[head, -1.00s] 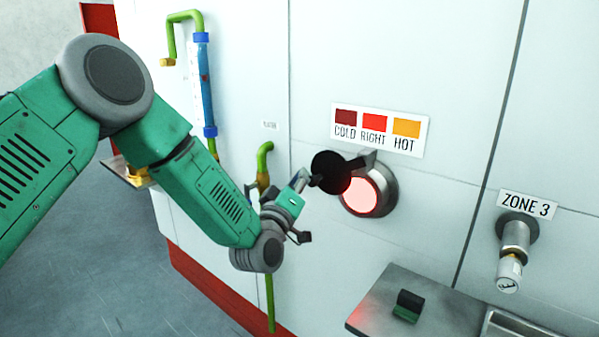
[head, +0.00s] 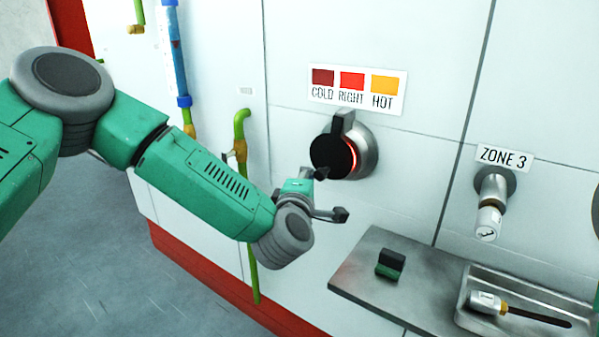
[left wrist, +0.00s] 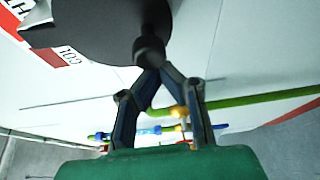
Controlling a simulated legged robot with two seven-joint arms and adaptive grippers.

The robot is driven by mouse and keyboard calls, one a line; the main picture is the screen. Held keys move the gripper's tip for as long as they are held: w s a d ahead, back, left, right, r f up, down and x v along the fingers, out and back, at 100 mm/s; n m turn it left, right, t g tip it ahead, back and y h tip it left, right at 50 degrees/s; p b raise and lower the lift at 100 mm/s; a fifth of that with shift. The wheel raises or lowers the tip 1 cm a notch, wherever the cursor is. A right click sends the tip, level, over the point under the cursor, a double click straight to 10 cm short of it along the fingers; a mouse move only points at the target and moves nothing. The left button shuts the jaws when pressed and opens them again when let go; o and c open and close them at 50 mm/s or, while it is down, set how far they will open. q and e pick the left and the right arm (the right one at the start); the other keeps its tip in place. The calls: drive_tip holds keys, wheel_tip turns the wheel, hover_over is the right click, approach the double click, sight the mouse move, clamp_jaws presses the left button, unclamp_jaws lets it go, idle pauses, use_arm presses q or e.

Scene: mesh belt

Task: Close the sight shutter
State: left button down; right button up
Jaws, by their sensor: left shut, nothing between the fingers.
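The sight shutter (head: 331,157) is a black disc hanging from a dark pivot arm over the round sight port (head: 365,150) in the head view. It covers most of the glowing glass; a thin red-lit crescent shows at its right edge. In the left wrist view the shutter (left wrist: 95,28) fills the top, with a dark knob (left wrist: 150,48) on it. My left gripper (head: 320,174) is shut and empty, its tips at the disc's lower front. In the left wrist view its fingertips (left wrist: 155,72) meet just below the knob; contact is unclear. My right gripper is not in view.
A COLD/RIGHT/HOT colour sign (head: 357,88) is above the port. Green piping (head: 240,150) runs left of it. Below right, a metal shelf (head: 365,270) holds a small dark-green block (head: 390,264) and a tray (head: 540,297) with a tool. A ZONE 3 fitting (head: 490,200) juts out at right.

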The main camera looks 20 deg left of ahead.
use_arm(q)
drive_tip(key=shift+s+d+f+n+g, duration=0.1)
drive_tip(key=shift+s+d+n+g, duration=0.05)
drive_tip(key=shift+d+n, duration=0.25)
drive_tip(key=shift+s+d+f+n+g, duration=0.1)
drive_tip(key=shift+d+n+g, duration=0.05)
drive_tip(key=shift+d+n, duration=0.2)
drive_tip(key=shift+d, duration=0.1)
